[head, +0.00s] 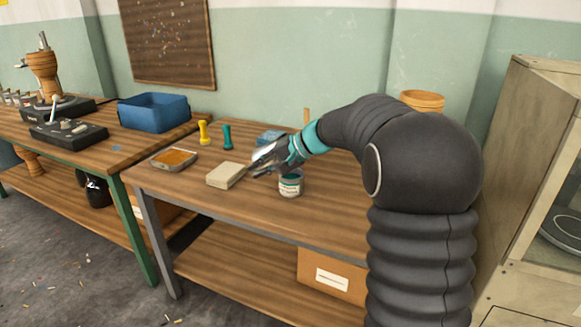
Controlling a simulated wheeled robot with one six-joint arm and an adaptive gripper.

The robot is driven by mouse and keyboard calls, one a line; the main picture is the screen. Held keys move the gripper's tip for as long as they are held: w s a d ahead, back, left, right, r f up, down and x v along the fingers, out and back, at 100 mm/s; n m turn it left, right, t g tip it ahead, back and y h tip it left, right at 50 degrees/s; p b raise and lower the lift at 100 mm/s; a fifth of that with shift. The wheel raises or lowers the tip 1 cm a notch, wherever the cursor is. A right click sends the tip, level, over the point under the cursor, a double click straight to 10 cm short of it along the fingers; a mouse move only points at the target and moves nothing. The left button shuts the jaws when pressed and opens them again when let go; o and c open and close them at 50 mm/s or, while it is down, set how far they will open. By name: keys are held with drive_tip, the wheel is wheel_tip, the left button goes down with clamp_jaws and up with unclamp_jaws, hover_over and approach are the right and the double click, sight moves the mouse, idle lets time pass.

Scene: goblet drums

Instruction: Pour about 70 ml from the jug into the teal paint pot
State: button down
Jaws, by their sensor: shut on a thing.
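The teal paint pot (291,186) stands upright on the wooden workbench. It has a pale label and a teal band. My gripper (277,155) reaches in from the right and is just above and to the left of the pot. It is shut on a small silvery thing (263,162), which looks like the jug, tilted down to the left. The jug's outline merges with the fingers, so its spout and any liquid cannot be made out. No other jug shows on this bench.
A beige block (226,175) lies left of the pot, with an orange-filled tray (174,159) beyond it. Yellow (204,133) and teal (227,137) handled tools stand behind. A blue box (267,138) sits behind my gripper. A blue bin (155,111) is on the left table. The bench front is clear.

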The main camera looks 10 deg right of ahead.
drive_tip(key=shift+r+g+h, duration=0.2)
drive_tip(key=shift+g+h, duration=0.3)
drive_tip(key=shift+h, duration=0.5)
drive_tip(key=shift+w+f+g+h, duration=0.1)
drive_tip(key=shift+g+h, duration=0.3)
drive_tip(key=shift+h, duration=0.3)
drive_tip(key=shift+w+a+f+g+h, duration=0.2)
drive_tip(key=shift+a+f+h, duration=0.1)
drive_tip(key=shift+f+h, duration=0.15)
drive_tip(key=shift+w+a+f+g+h, duration=0.1)
drive_tip(key=shift+a+f+g+h, duration=0.15)
drive_tip(key=shift+f+h, duration=0.15)
drive_tip(key=f, duration=0.2)
drive_tip(key=f+h, duration=0.1)
drive_tip(key=shift+w+a+g, duration=0.1)
drive_tip(key=shift+a+g, duration=0.15)
drive_tip(key=shift+a, duration=0.1)
drive_tip(key=shift+w+a+f+h, duration=0.1)
drive_tip(key=shift+a+f+h, duration=0.05)
drive_tip(key=shift+f+h, duration=0.15)
drive_tip(key=shift+w+a+f+g+h, duration=0.2)
drive_tip(key=shift+a+g+h, duration=0.2)
drive_tip(key=shift+h, duration=0.45)
drive_tip(key=shift+w+a+f+g+h, duration=0.1)
drive_tip(key=shift+a+f+g+h, duration=0.15)
drive_tip(key=shift+g+h, duration=0.4)
